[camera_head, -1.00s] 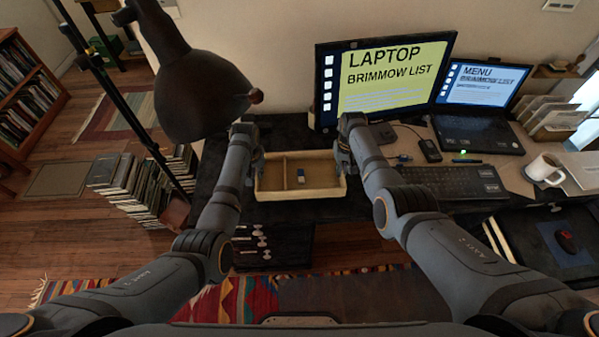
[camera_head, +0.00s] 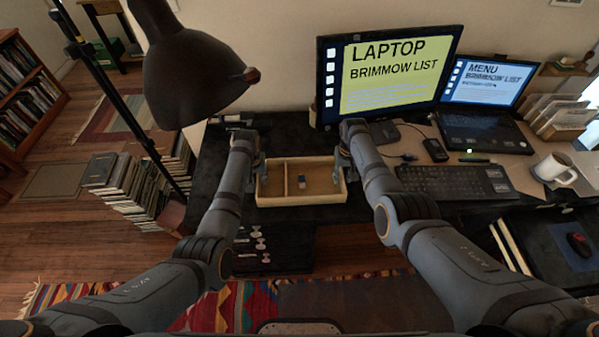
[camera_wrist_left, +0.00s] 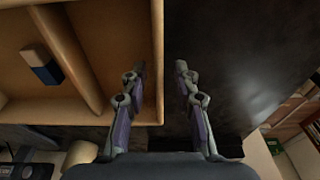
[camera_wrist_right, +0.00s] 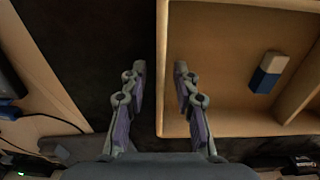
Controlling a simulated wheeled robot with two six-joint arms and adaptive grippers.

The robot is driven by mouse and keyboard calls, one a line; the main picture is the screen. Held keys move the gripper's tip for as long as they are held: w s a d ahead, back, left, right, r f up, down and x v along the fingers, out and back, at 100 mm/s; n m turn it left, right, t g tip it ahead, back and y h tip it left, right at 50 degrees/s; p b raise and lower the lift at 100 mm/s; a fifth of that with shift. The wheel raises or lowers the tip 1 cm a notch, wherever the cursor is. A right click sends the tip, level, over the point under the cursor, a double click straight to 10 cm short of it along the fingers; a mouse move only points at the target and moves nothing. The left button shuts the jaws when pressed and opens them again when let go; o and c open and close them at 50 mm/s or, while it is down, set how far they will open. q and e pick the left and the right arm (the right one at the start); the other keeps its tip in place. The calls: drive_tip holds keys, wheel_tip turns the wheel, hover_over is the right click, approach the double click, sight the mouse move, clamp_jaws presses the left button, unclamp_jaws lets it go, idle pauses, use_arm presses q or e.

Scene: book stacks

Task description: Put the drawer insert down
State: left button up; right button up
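The drawer insert (camera_head: 318,198) is a shallow pale wooden tray with a divider. It lies level at the dark desk's front part, seemingly on the surface. A blue and white eraser (camera_head: 301,182) is in its larger, right compartment; it also shows in the left wrist view (camera_wrist_left: 42,68) and right wrist view (camera_wrist_right: 267,72). My left gripper (camera_wrist_left: 160,68) is open, its fingers on either side of the insert's left end wall with gaps. My right gripper (camera_wrist_right: 160,68) is open and straddles the right end wall the same way. The insert's underside is hidden.
A dark lamp (camera_head: 190,75) hangs over the desk's left. The monitor (camera_head: 385,80), laptop (camera_head: 480,130), keyboard (camera_head: 455,182) and white mug (camera_head: 555,170) stand to the right. Book stacks (camera_head: 135,190) are on the floor at left.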

use_arm(q)
drive_tip(key=shift+r, duration=0.35)
wheel_tip(320, 180, up, 11)
drive_tip(key=s, duration=0.1)
drive_tip(key=shift+s, duration=0.35)
use_arm(e)
wheel_tip(320, 180, up, 12)
idle(0.3)
